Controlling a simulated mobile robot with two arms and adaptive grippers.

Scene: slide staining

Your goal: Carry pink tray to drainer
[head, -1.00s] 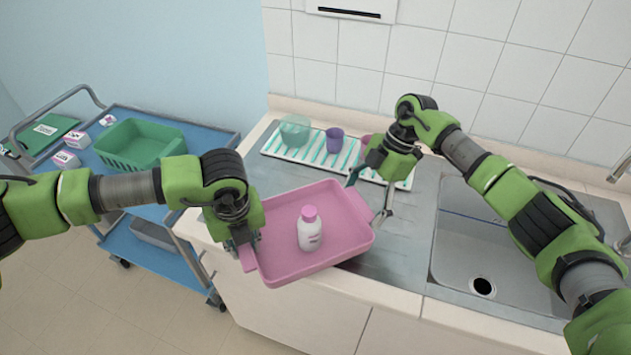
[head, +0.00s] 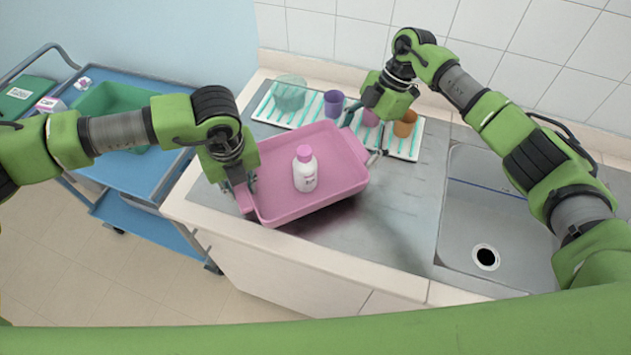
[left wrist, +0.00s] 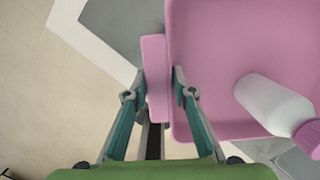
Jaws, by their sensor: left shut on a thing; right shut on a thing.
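The pink tray (head: 290,205) is held between my two grippers above the grey drainboard, near the counter's front edge. A white bottle with a pink cap (head: 305,172) stands upright in it. My left gripper (head: 246,192) is shut on the tray's left handle; the left wrist view shows its fingers on both sides of the pink handle (left wrist: 157,78). My right gripper (head: 362,140) is shut on the tray's right end, its grip partly hidden. The drainer, a white mat with green stripes (head: 262,112), lies behind the tray along the wall.
On the drainer stand a clear green bowl (head: 289,93), a purple cup (head: 333,103), a pink cup (head: 370,117) and an orange cup (head: 405,124). A sink (head: 490,215) is at right. A blue cart (head: 150,172) with a green basket (head: 105,100) stands at left.

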